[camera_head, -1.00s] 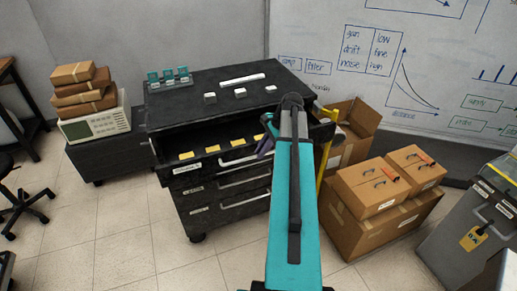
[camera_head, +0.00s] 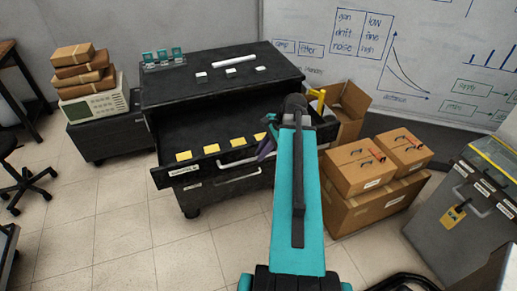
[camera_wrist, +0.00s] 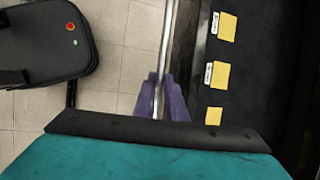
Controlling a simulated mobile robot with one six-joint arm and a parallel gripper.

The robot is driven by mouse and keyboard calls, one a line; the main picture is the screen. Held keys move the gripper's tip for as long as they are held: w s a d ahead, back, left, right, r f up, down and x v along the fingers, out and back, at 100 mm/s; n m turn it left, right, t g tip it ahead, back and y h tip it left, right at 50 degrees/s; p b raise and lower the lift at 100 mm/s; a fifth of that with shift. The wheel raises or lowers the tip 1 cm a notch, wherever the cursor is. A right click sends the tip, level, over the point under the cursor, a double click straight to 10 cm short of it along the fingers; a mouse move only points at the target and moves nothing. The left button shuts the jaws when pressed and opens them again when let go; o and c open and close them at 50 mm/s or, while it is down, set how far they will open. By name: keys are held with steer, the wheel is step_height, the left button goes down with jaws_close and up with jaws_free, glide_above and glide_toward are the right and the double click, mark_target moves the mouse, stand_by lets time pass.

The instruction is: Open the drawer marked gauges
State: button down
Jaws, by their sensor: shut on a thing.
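My gripper (camera_head: 266,148) is at the right part of the drawer front, partly hidden by my teal arm. In the wrist view, my gripper's purple fingers (camera_wrist: 163,98) are shut around the drawer's metal handle (camera_wrist: 165,40). The yellow cards (camera_wrist: 221,75) show to the right of the handle.
Small white blocks and a white bar (camera_head: 234,60) lie on the cabinet top. Cardboard boxes (camera_head: 375,195) stand to the right, with a grey container (camera_head: 465,215) beyond. An instrument (camera_head: 93,108) with boxes on it stands left. The floor (camera_head: 140,235) in front is clear.

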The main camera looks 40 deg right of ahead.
steer(key=shift+s+d+r, duration=0.1)
steer(key=shift+s+d, duration=0.05)
steer(key=shift+d, duration=0.1)
steer(key=c, duration=1.8)
jaws_free()
steer(key=shift+s, duration=0.1)
steer(key=shift+a, duration=0.15)
steer(key=shift+b+v, duration=1.7)
steer(key=shift+v, duration=5.15)
